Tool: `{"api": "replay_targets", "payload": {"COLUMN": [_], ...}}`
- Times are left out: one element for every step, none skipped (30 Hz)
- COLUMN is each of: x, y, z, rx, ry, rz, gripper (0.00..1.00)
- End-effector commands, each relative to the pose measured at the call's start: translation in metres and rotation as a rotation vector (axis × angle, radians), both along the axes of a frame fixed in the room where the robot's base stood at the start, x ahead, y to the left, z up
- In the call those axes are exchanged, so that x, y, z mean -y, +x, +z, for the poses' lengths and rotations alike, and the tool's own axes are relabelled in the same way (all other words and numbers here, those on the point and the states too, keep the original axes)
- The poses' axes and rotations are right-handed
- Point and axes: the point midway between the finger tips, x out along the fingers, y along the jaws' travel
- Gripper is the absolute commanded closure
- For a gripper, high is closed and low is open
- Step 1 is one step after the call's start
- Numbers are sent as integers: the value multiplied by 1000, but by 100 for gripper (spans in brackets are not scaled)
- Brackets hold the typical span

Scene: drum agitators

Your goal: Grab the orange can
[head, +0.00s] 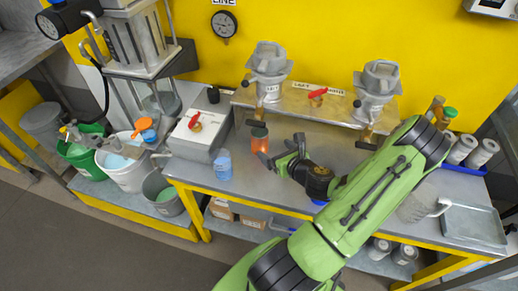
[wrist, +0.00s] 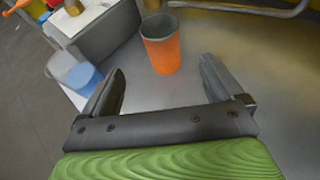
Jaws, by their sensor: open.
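The orange can (head: 260,142) stands upright on the metal bench, to the right of a grey box with a red valve. In the wrist view the orange can (wrist: 161,45) is open-topped and stands just beyond my fingertips, roughly centred between them. My gripper (head: 283,156) is low over the bench, to the right of the can in the head view. In the wrist view my gripper (wrist: 162,80) is open with nothing between its fingers. I see no contact with the can.
A blue cup (head: 222,165) stands left of the can near the bench's front edge; it also shows in the wrist view (wrist: 82,77). The grey box (head: 197,136) is behind it. Two drum agitators (head: 268,72) (head: 376,90) stand behind. Bare bench (head: 330,150) lies to the right.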

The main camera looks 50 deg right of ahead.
Motion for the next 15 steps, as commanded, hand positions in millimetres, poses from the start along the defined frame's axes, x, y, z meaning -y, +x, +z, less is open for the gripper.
{"api": "replay_targets", "payload": {"x": [1,1,2,3,4,5,8,9,12,14,16,17,18,19,21], "y": [5,7,11,14,17,23,30,37,46,50,54,59,61,64,68], "z": [-9,-10,-11,-11,-10,-10,-11,-13,-15,-17,-19,-20,-21,-23,-24], "rx": [-4,-5,-1,1,5,8,9,10,12,10,9,10,9,9,9], "ry": [-8,-9,-10,-11,-13,-11,-9,-8,-8,-8,-8,-8,-7,-7,-7], "rz": [7,7,7,7,7,8,9,9,8,6,6,4,4,4,4], "gripper": [6,6,6,6,6,6,6,6,6,6,6,6,6,6,6]}}
